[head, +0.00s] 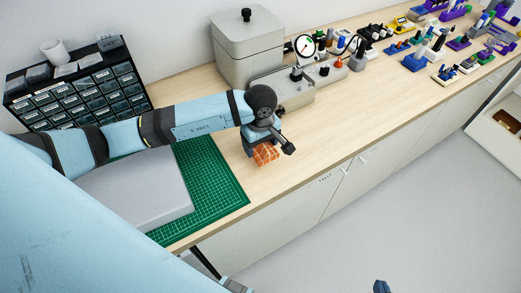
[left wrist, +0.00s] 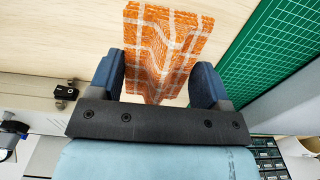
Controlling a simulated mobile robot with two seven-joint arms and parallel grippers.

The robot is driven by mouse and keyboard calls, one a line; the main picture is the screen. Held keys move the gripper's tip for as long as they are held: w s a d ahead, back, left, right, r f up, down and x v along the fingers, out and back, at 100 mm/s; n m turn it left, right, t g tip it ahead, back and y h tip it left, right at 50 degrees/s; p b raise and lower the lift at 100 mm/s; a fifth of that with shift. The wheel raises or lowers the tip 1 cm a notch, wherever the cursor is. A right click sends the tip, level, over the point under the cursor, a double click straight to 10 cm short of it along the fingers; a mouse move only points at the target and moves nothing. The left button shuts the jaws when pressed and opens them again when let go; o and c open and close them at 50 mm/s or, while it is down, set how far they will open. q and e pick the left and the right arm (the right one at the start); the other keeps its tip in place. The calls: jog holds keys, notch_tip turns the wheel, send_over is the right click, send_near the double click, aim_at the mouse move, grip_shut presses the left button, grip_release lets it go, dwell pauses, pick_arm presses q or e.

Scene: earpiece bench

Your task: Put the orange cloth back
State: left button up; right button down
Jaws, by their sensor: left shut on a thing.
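The orange cloth with white checked lines (head: 266,156) is at the bench surface just right of the green cutting mat. It also shows in the left wrist view (left wrist: 165,45), folded and standing up between the two blue fingers. My left gripper (head: 262,147) points down at the bench and is shut on the cloth. In the head view my wrist hides part of the cloth and the fingers. A small dark blue tip, seemingly of my right gripper (head: 381,287), shows at the bottom edge; its jaws are cut off.
The green cutting mat (head: 228,185) carries a grey slab (head: 135,195) on the left. A drawer cabinet (head: 80,90) and a grey lidded box (head: 247,50) stand behind. A grey fixture with a dial (head: 305,46) is beyond the gripper.

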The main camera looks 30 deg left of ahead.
aim_at(261, 152)
pick_arm(q)
notch_tip(261, 152, down, 4)
jog(key=shift+f+p, duration=0.1)
jog(key=shift+p, duration=0.2)
jog(key=shift+f, duration=0.2)
jog(key=o, duration=0.8)
jog(key=shift+o, duration=0.2)
jog(key=shift+r, duration=0.25)
notch_tip(261, 152, up, 12)
jog(key=shift+f+b, duration=0.1)
jog(key=shift+b, duration=1.1)
